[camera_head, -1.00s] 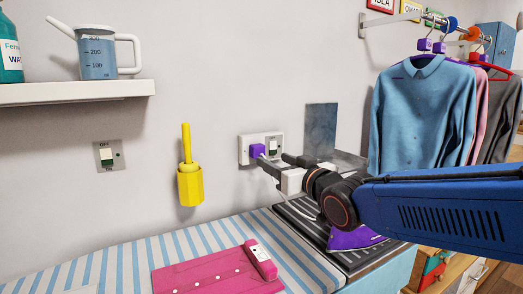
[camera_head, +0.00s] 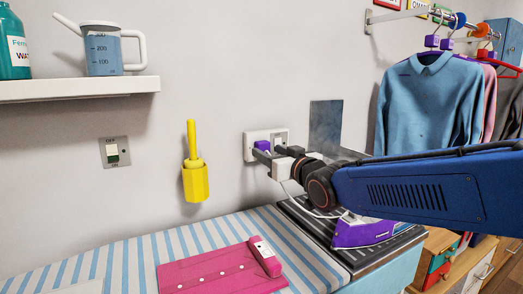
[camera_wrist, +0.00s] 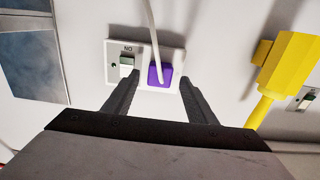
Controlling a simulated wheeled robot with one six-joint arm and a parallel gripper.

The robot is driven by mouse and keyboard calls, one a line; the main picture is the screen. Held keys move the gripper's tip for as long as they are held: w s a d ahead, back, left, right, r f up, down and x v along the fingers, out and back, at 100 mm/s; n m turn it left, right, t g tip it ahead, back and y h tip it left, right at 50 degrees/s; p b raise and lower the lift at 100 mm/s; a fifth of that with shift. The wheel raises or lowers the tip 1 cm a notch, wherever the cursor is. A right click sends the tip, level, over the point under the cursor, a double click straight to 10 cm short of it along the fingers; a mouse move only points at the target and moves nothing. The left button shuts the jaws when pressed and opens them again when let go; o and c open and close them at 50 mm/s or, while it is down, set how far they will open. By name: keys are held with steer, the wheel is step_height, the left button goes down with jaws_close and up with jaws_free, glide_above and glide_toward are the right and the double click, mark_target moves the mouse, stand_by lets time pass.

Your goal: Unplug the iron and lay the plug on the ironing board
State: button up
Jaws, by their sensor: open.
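The purple plug (camera_head: 263,145) sits in the white wall socket (camera_head: 280,136). It also shows in the wrist view (camera_wrist: 160,77), with its white cord rising from it. My gripper (camera_head: 268,154) is open at the socket. In the wrist view its fingertips (camera_wrist: 158,80) show on either side of the plug; I cannot tell whether they touch it. The purple iron (camera_head: 362,233) rests on the dark striped stand at the right end of the board, partly hidden by my arm. The ironing board (camera_head: 110,262) has a blue-and-white striped cover.
A yellow holder (camera_head: 195,180) hangs left of the socket. A grey panel (camera_head: 325,127) is right of it. A shelf (camera_head: 80,89) is upper left; hanging shirts (camera_head: 425,110) are right.

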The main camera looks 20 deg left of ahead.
mark_target(265, 149)
steer(key=shift+x, duration=1.5)
jaws_close()
steer(key=shift+v, duration=3)
